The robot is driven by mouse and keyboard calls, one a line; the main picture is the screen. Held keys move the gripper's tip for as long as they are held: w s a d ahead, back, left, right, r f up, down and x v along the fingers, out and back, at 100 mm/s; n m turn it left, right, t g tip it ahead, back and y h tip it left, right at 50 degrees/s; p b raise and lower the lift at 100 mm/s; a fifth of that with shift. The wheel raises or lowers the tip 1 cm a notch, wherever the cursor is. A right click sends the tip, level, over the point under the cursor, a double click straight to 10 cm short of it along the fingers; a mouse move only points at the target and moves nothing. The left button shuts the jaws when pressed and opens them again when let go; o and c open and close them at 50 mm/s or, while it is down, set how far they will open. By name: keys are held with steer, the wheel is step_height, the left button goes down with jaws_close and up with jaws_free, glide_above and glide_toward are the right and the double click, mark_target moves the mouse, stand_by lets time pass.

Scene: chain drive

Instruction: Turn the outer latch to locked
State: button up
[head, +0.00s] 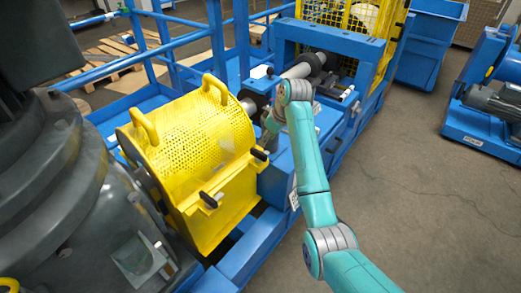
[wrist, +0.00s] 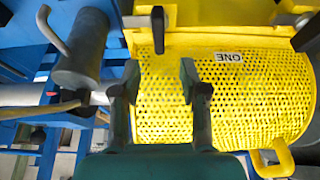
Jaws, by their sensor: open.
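The yellow perforated guard (head: 195,135) has two black-handled latches along its lower front edge. One latch (head: 210,200) is at the near end; the other latch (head: 260,153) is at the far end, close to my gripper (head: 266,138). I cannot tell which is the outer one. In the wrist view, the latch nearest my gripper (wrist: 158,82) has a black handle (wrist: 158,29) standing upright in the picture, beyond the fingertips and apart from them. The other latch handle (wrist: 306,30) is cut by the right edge. My gripper is open and empty, facing the guard.
A grey shaft (head: 298,71) and blue frame (head: 330,40) lie beyond the guard. In the wrist view a dark cylinder (wrist: 86,45) stands close to the left finger. A large grey machine (head: 60,190) fills the left. The floor (head: 420,200) on the right is clear.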

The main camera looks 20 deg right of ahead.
mark_target(259, 152)
steer(key=x, duration=1)
steer(key=shift+w+f, duration=0.2)
jaws_close()
